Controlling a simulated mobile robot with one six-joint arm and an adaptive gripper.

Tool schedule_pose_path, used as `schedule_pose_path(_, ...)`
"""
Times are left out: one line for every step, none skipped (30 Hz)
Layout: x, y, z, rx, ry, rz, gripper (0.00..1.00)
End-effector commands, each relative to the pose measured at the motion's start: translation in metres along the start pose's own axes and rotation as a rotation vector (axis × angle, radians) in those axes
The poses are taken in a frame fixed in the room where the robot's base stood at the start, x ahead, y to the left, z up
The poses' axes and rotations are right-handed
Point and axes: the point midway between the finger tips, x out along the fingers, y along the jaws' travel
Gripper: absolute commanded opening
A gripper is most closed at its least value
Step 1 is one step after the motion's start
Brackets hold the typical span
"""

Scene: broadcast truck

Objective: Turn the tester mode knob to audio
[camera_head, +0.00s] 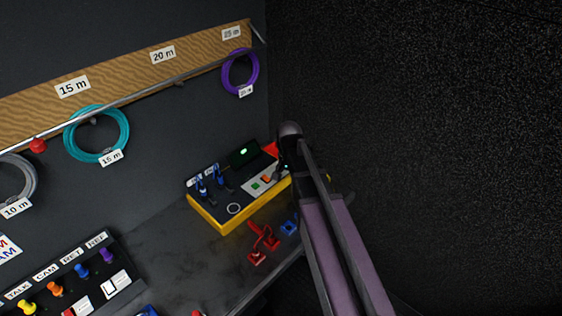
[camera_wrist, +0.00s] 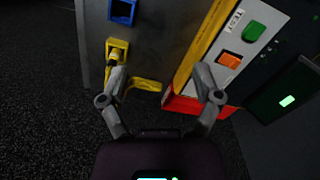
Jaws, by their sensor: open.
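The tester (camera_head: 222,222) is a black-topped box with a yellow edge on the grey bench, in the middle of the head view. It has a display with a green light, a pale panel with green and orange buttons, and a round ring mark (camera_head: 234,208) on its front part. In the wrist view its yellow edge (camera_wrist: 200,45) and the panel marked TEST (camera_wrist: 236,35) are close. My gripper (camera_wrist: 160,82) is open and empty, its right finger beside the yellow edge. In the head view my arm hides the tester's right end. I cannot make out the mode knob.
Red connectors (camera_head: 264,240) and a blue one (camera_head: 290,224) are before the tester. A black wall (camera_head: 430,120) stands close on the right. Cable coils hang behind.

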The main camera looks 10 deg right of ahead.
Motion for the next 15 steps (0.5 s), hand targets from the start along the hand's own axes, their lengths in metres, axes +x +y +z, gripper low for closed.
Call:
schedule_pose_path(-0.012, -0.016, -0.025, 0.074, 0.0, 0.0, 0.82)
schedule_pose_path(-0.016, -0.022, -0.034, 0.121, 0.0, 0.0, 0.82)
schedule_pose_path(-0.02, -0.03, -0.046, 0.183, 0.0, 0.0, 0.82)
schedule_pose_path(-0.023, -0.036, -0.055, 0.23, 0.0, 0.0, 0.82)
schedule_pose_path(-0.026, -0.041, -0.064, 0.275, 0.0, 0.0, 0.82)
schedule_pose_path(-0.03, -0.048, -0.075, 0.333, 0.0, 0.0, 0.82)
schedule_pose_path(-0.033, -0.053, -0.082, 0.376, 0.0, 0.0, 0.82)
schedule_pose_path(-0.035, -0.058, -0.089, 0.416, 0.0, 0.0, 0.82)
schedule_pose_path(-0.038, -0.064, -0.098, 0.465, 0.0, 0.0, 0.82)
schedule_pose_path(-0.04, -0.068, -0.104, 0.499, 0.0, 0.0, 0.82)
schedule_pose_path(-0.042, -0.071, -0.11, 0.531, 0.0, 0.0, 0.82)
schedule_pose_path(-0.044, -0.075, -0.116, 0.569, 0.0, 0.0, 0.82)
schedule_pose_path(-0.045, -0.078, -0.12, 0.594, 0.0, 0.0, 0.82)
schedule_pose_path(-0.047, -0.08, -0.124, 0.615, 0.0, 0.0, 0.82)
schedule_pose_path(-0.048, -0.083, -0.127, 0.639, 0.0, 0.0, 0.82)
